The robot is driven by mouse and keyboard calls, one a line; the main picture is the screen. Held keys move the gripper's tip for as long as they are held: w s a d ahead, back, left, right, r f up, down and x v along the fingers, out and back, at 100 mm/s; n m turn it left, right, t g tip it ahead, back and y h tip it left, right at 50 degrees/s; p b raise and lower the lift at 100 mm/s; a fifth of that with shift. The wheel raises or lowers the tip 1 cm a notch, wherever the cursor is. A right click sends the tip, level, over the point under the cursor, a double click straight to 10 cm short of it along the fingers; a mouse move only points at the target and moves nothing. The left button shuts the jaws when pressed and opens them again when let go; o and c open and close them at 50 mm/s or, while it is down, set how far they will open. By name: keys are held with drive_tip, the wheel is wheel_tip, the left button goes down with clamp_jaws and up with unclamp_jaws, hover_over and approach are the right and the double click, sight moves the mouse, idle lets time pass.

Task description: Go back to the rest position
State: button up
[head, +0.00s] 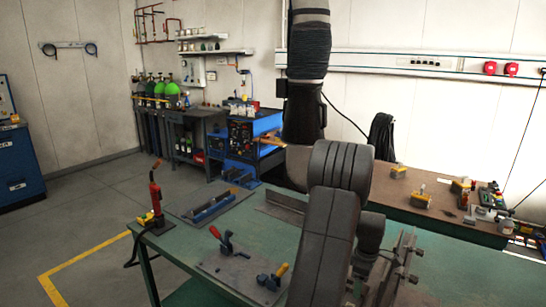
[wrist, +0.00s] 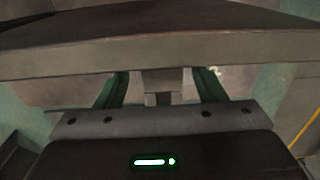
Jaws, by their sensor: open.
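My gripper (wrist: 158,88) shows in the wrist view with its two green fingers spread apart. A wide dark metal bar (wrist: 160,45) crosses the wrist view in front of the fingers and hides their tips. A smaller grey block shows between the fingers; I cannot tell whether anything touches it.
On the table are a plate with red-handled and yellow-handled clamps (head: 240,270), a blue tool tray (head: 212,207), a torch (head: 155,195) and upright metal plates with bolts (head: 402,262). A brown bench (head: 450,217) stands behind right. Open floor (head: 85,215) lies left.

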wheel_tip(320, 180, up, 13)
wheel_tip(320, 180, down, 14)
drive_tip(key=shift+r, duration=0.1)
drive_tip(key=shift+s+a+r+m, duration=0.1)
drive_tip(key=shift+s+a+m, duration=0.4)
drive_tip(key=shift+m, duration=0.2)
